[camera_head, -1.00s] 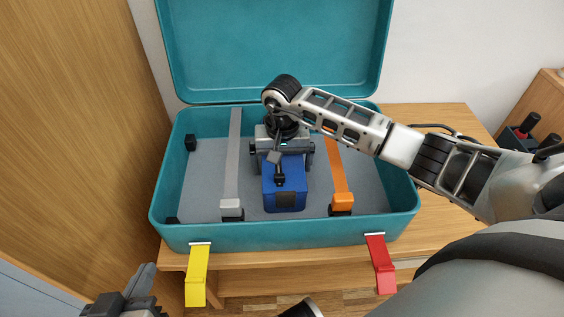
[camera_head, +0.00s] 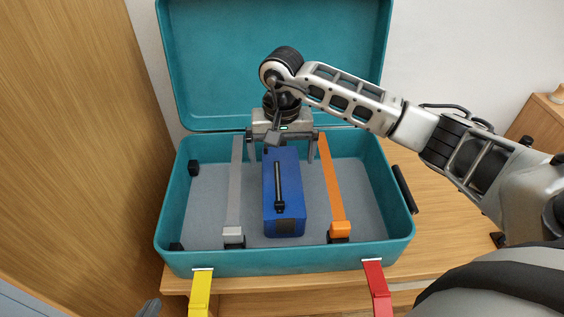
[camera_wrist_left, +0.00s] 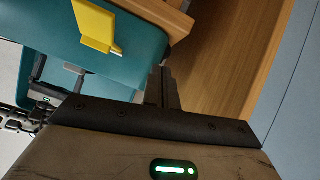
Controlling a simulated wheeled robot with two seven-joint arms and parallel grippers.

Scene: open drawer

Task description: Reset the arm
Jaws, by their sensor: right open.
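A blue box (camera_head: 284,200) with a black handle lies in the open teal suitcase (camera_head: 290,262), between a grey strap (camera_head: 237,190) and an orange strap (camera_head: 333,185). My right gripper (camera_head: 281,152) is open and empty above the far end of the box, with its fingers spread wider than the box and apart from it. My left gripper (camera_head: 150,307) barely shows at the bottom left edge. In the left wrist view its fingers (camera_wrist_left: 163,90) are together with nothing between them, near the suitcase's front.
A yellow latch (camera_head: 200,292) and a red latch (camera_head: 377,287) hang open at the suitcase front; the yellow one also shows in the left wrist view (camera_wrist_left: 95,25). A wooden panel (camera_head: 80,130) stands close on the left. The table (camera_head: 440,215) is mostly clear on the right.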

